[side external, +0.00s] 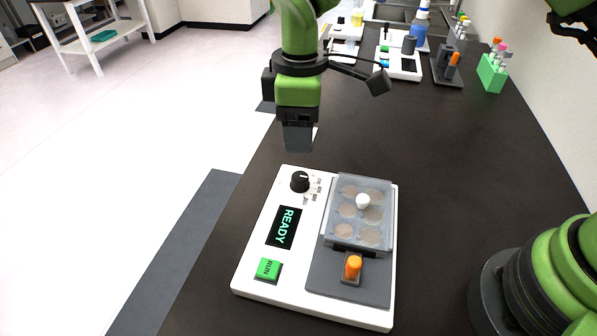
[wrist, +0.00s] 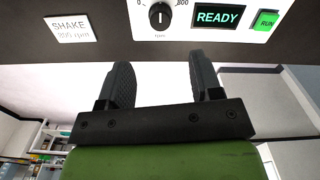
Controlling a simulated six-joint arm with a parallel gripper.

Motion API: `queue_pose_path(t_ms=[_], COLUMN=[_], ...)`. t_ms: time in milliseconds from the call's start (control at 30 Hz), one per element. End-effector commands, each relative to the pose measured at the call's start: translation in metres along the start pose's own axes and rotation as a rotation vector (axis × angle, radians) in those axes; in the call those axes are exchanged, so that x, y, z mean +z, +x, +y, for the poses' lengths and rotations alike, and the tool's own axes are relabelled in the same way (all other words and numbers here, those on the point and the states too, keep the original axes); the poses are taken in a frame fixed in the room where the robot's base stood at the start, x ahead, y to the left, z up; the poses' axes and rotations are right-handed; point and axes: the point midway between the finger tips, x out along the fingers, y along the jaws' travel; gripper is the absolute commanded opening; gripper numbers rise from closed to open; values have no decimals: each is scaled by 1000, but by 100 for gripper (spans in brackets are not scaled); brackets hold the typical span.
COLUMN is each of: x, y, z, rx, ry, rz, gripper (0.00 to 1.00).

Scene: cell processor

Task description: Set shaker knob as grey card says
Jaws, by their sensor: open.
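The shaker (side external: 245,277) is a white machine on the dark bench. Its round black knob (side external: 300,181) shows at the top of the wrist view (wrist: 159,15), between 0 on the left and 800 on the right; its white pointer line looks roughly upright there. The pale grey card (wrist: 72,29) reads SHAKE; its second line is blurred, seemingly a number and rpm. In the side view the card is mostly hidden behind my gripper. My gripper (side external: 298,150) is open and empty, above the bench just beyond the knob; both fingers stand apart in the wrist view (wrist: 163,78).
The display (side external: 285,227) reads READY, with a green RUN button (side external: 268,269) below. A clear-lidded well plate (side external: 360,213) sits on the shaker's platform beside an orange-topped clamp (side external: 352,267). Racks, including a green one (side external: 491,72), and other devices stand farther back. Bench right of the shaker is clear.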

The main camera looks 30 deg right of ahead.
Motion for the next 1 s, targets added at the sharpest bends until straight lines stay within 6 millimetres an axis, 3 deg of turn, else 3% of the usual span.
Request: queue_pose_path(t_ms=[167, 600, 1000], x=[-1, 0, -1], y=[18, 92, 103], z=[-1, -1, -1], rx=[-4, -4, -2], ry=[-14, -10, -10], rz=[-9, -7, -3], gripper=[59, 59, 59])
